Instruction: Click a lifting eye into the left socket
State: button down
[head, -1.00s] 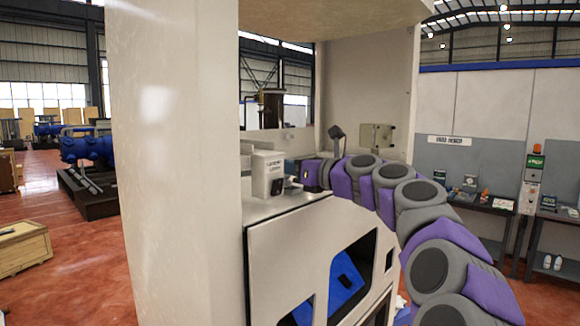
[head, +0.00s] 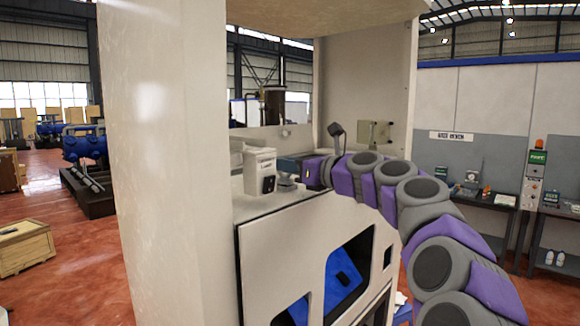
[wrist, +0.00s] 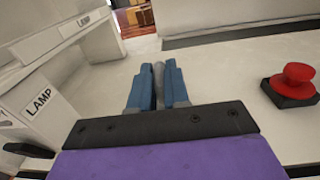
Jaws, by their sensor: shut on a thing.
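My gripper (wrist: 157,88) reaches forward in the wrist view, its two blue fingers close together. They are shut on a slim grey piece (wrist: 158,72), mostly hidden between them. It may be the lifting eye, but no ring shows. In the head view my gripper (head: 287,165) is small, over the machine's pale top beside a white box. I cannot make out the left socket in either view.
In the wrist view a box marked LAMP (wrist: 40,100) stands at left, with a second LAMP label behind it. A red push button (wrist: 298,76) on a black base is at right. The pale deck (wrist: 210,62) between is mostly clear. A white pillar (head: 165,160) stands left in the head view.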

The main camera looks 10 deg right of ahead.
jog(key=shift+r+p, duration=0.45)
jog(key=shift+p, duration=0.4)
jog(key=shift+d+p, duration=0.25)
jog(key=shift+p, duration=0.35)
dwell(1.0)
jog(key=shift+p, duration=0.9)
dwell(1.1)
jog(key=shift+f, duration=0.75)
dwell(1.1)
jog(key=c, duration=1)
grip_release()
jog(key=shift+c, duration=0.2)
jog(key=shift+o, duration=0.4)
jog(key=o, duration=0.4)
